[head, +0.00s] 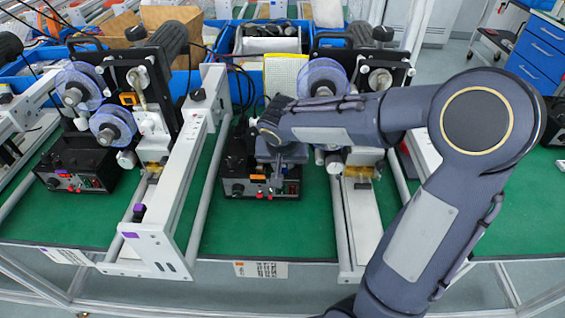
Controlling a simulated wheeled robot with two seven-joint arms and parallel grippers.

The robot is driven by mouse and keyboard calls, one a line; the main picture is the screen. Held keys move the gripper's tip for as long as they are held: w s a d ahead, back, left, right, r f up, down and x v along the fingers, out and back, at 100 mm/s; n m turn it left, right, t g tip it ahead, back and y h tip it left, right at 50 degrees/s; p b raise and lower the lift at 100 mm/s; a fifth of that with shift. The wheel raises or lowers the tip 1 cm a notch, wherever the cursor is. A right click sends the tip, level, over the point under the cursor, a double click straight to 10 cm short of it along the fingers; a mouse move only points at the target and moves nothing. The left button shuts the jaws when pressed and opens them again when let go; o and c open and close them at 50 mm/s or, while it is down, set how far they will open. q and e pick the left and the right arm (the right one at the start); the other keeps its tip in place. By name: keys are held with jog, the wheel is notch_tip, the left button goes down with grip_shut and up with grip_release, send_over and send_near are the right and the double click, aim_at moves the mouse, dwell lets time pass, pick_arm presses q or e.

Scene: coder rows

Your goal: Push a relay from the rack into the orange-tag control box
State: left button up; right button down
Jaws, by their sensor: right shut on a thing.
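The orange-tag control box (236,186) is a black box on the green mat at the middle of the head view. Its orange tag (258,177) is on the front face, above red buttons. My right gripper (278,178) points down at the top and front of this box and covers part of it. It is shut on a relay that is mostly hidden by the fingers and wrist, so I cannot tell whether the relay touches the box or how deep it sits. I cannot make out the relay rack. My left gripper is not in view.
White rail frames (190,150) and machines with clear blue reels (325,78) flank the orange-tag box. Blue bins (205,80) line the back. The green mat (265,225) in front is clear.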

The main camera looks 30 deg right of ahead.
jog(key=shift+f, duration=0.15)
jog(key=c, duration=1.1)
grip_release()
jog(key=shift+c, duration=0.2)
jog(key=v, duration=0.8)
jog(key=s+a+f+n+t+y, duration=0.1)
jog(key=s+a+n+y, duration=0.1)
jog(key=s, duration=0.7)
jog(key=s+a+f+n+y+p, duration=0.1)
jog(key=s+a+n+y, duration=0.1)
jog(key=s, duration=0.8)
jog(key=shift+a+f+n+t+y, duration=0.2)
jog(key=shift+a+n+t+y, duration=0.15)
jog(key=shift+a+y, duration=0.55)
